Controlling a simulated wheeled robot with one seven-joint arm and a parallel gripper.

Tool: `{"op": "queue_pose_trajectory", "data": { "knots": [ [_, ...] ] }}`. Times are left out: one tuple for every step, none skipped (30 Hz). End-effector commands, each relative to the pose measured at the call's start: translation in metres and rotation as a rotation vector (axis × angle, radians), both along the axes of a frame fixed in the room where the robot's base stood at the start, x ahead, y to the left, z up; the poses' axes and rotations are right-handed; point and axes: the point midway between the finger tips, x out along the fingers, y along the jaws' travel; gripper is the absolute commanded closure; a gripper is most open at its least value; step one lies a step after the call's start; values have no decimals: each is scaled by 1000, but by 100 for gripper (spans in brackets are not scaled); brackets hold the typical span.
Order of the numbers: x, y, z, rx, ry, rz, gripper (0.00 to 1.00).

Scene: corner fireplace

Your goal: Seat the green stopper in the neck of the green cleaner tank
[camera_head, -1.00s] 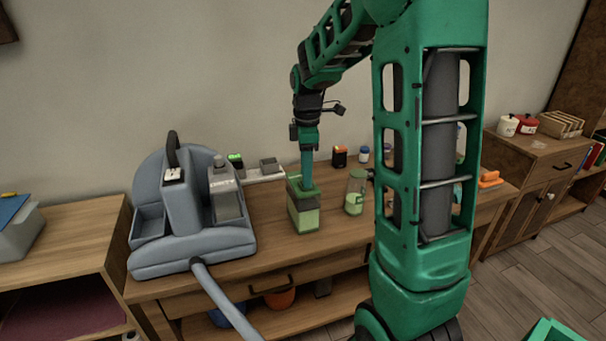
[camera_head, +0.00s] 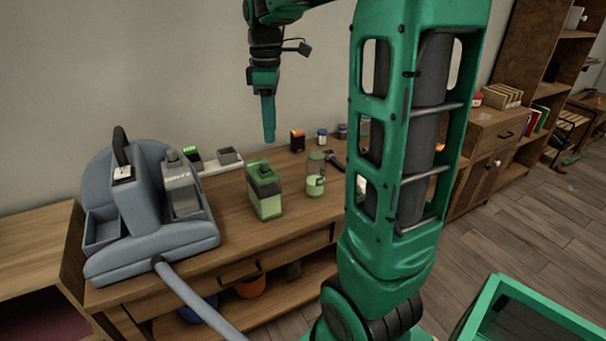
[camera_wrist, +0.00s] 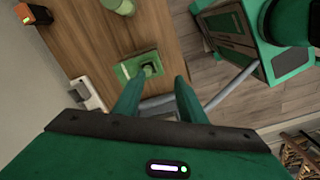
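The green cleaner tank (camera_head: 265,200) stands upright on the wooden table, right of the grey cleaner machine. It also shows in the wrist view (camera_wrist: 126,70). A small dark green knob, seemingly the stopper (camera_head: 265,171), sits on the tank's top at its neck; in the wrist view it is a round green shape (camera_wrist: 148,70). I cannot tell how deep it sits. My gripper (camera_head: 269,138) hangs above the tank, pointing down and apart from it. In the wrist view its two fingers (camera_wrist: 157,92) are spread with nothing between them.
The grey cleaner machine (camera_head: 150,205) with its hose fills the table's left side. A jar with green contents (camera_head: 315,175) stands right of the tank. An orange-and-black box (camera_head: 297,141) and small bottles stand behind. A green crate (camera_head: 535,310) is at lower right.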

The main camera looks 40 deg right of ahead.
Motion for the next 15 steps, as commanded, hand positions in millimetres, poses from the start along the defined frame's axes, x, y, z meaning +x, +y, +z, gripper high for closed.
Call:
{"op": "queue_pose_trajectory", "data": {
  "knots": [
    [-23, 1, -3, 1, -4, -108, 63],
    [-37, 1, -7, 1, -3, -185, 63],
    [-57, 3, -13, 2, -2, -291, 63],
    [-72, 3, -17, 2, -3, -374, 63],
    [-87, 5, -22, 2, -3, -456, 63],
    [-107, 6, -30, 4, -2, -565, 63],
    [-122, 8, -36, 4, -2, -647, 63],
    [-137, 10, -42, 5, 0, -726, 63],
    [-155, 12, -50, 5, 0, -828, 63],
    [-168, 14, -57, 5, 0, -899, 63],
    [-180, 16, -63, 6, 2, -967, 63],
    [-195, 18, -71, 6, 4, -1051, 63],
    [-204, 20, -76, 6, 4, -1107, 63],
    [-213, 22, -81, 6, 4, -1158, 63],
    [-224, 24, -87, 6, 7, -1217, 63]
  ]
}}
